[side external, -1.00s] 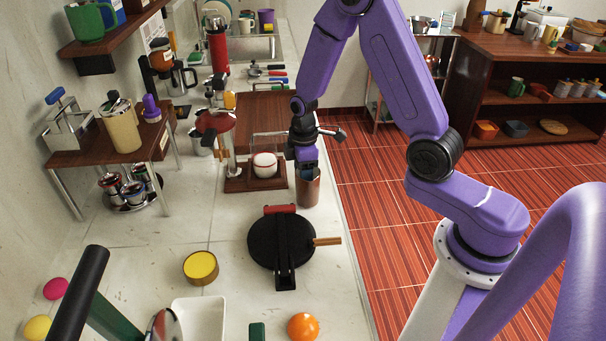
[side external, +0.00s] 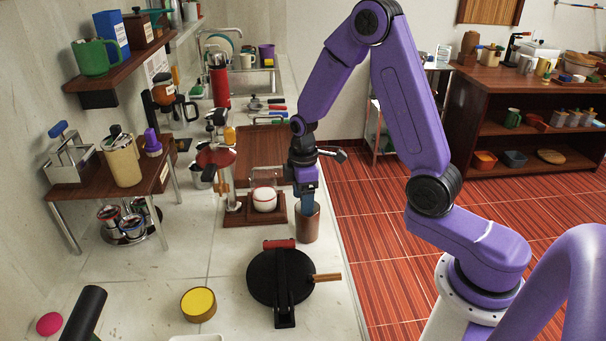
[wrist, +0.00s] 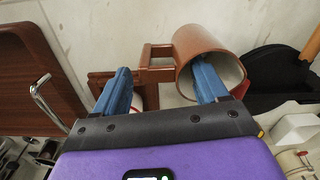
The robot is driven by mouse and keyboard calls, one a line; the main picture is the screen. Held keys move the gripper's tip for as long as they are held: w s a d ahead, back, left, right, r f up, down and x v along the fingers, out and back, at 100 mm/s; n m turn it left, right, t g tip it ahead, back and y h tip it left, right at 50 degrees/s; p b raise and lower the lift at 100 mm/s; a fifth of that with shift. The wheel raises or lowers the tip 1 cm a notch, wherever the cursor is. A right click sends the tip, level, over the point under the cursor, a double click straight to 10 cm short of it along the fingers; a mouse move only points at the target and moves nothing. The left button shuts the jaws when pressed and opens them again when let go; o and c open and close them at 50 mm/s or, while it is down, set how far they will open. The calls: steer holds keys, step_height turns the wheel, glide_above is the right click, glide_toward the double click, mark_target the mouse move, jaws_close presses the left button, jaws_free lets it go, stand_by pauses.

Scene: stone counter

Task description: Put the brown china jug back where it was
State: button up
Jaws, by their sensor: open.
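The brown china jug (side external: 308,225) stands upright on the pale counter, right of a small wooden stand and behind the black round iron. My gripper (side external: 308,202) is above it, pointing down, with its blue fingers at the jug's rim. In the wrist view the jug (wrist: 193,42) shows its open mouth and a square handle on its left. My gripper (wrist: 163,85) is open there. The right finger overlaps the jug's mouth and the left finger is outside, beyond the handle. Whether the fingers touch the jug cannot be told.
The wooden stand (side external: 233,216) with a white, red-banded round thing (side external: 264,199) is close left of the jug. The black iron (side external: 264,281), with a wooden handle, is in front. A yellow-topped tin (side external: 198,304) is front left. The counter's edge is close on the right.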

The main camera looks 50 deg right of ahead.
step_height(320, 180, up, 8)
steer(key=shift+f, duration=0.1)
steer(key=shift+r, duration=0.25)
steer(key=shift+s+a, duration=0.1)
steer(key=shift+s+a+r, duration=0.15)
steer(key=shift+s+a, duration=0.05)
steer(key=shift+a, duration=0.1)
steer(key=s+a+r, duration=0.1)
steer(key=s+a, duration=0.1)
steer(key=s, duration=0.6)
steer(key=s+a+r+n, duration=0.1)
steer(key=s+a, duration=0.1)
steer(key=s, duration=0.7)
steer(key=s+a+r, duration=0.1)
steer(key=s+a, duration=0.1)
steer(key=s, duration=0.7)
steer(key=shift+a+r+n, duration=0.25)
steer(key=shift+a+n, duration=0.05)
steer(key=shift+n, duration=0.1)
steer(key=shift+o, duration=0.3)
